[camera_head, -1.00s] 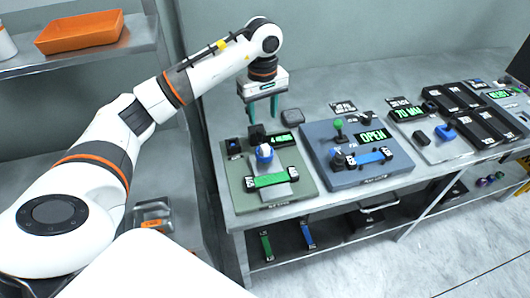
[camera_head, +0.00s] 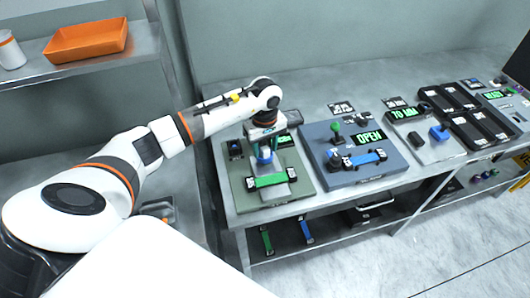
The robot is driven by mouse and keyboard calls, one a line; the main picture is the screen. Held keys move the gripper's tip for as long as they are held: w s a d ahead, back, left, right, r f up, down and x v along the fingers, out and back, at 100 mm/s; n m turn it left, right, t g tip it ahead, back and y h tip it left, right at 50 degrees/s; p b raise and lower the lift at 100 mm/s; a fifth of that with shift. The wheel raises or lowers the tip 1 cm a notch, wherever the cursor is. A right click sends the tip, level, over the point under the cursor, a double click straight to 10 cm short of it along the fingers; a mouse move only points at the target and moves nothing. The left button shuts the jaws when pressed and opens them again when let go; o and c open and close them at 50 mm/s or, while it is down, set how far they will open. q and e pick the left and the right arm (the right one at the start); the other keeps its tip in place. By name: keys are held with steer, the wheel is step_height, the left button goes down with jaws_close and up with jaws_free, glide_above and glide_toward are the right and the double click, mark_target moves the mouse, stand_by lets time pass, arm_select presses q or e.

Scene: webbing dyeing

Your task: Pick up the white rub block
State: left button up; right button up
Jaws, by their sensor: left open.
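My left gripper (camera_head: 263,158) points down over the green-grey station board and is open. Its teal fingers stand on either side of a small blue-and-white piece (camera_head: 264,154), which looks like the white rub block. The gripper body covers most of this piece, and I cannot tell whether the fingers touch it. My right gripper is not in view.
A blue-grey station board (camera_head: 345,178) with an OPEN display, a green knob (camera_head: 335,128) and a blue strip stands to the right. Farther right are black trays (camera_head: 480,131). An orange bin (camera_head: 87,41) sits on the left shelf. The table behind the boards is mostly clear.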

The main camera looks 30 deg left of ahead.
arm_select(q)
jaws_close()
steer(key=shift+r, duration=0.15)
